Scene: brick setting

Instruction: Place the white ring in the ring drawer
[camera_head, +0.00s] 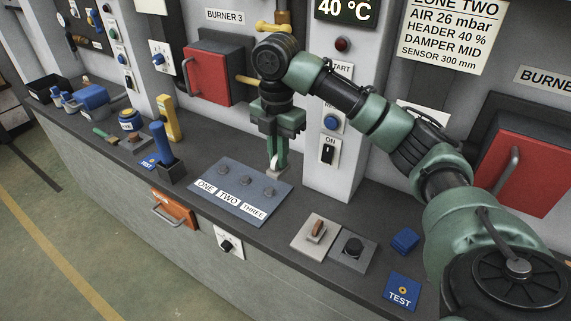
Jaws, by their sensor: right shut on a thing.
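My right gripper (276,161) points down over the back right of the blue-grey plate labelled ONE, TWO, THREE (225,205). Its green fingers are shut on a small pale thing (274,174) at the fingertips, which looks like the white ring; the fingers hide much of it. I cannot tell whether it touches the counter. An orange drawer (176,207) with a metal handle sits in the counter's front face, to the left and below the plate. Its label and inside are not clear. My left gripper is not in view.
Left of the plate stand a blue-handled tool in a dark holder (163,155) and a yellow device (168,118). To the right are a pale switch plate (315,236), a black knob plate (352,250) and a blue block (405,240). A wall pillar (342,160) rises close behind the gripper.

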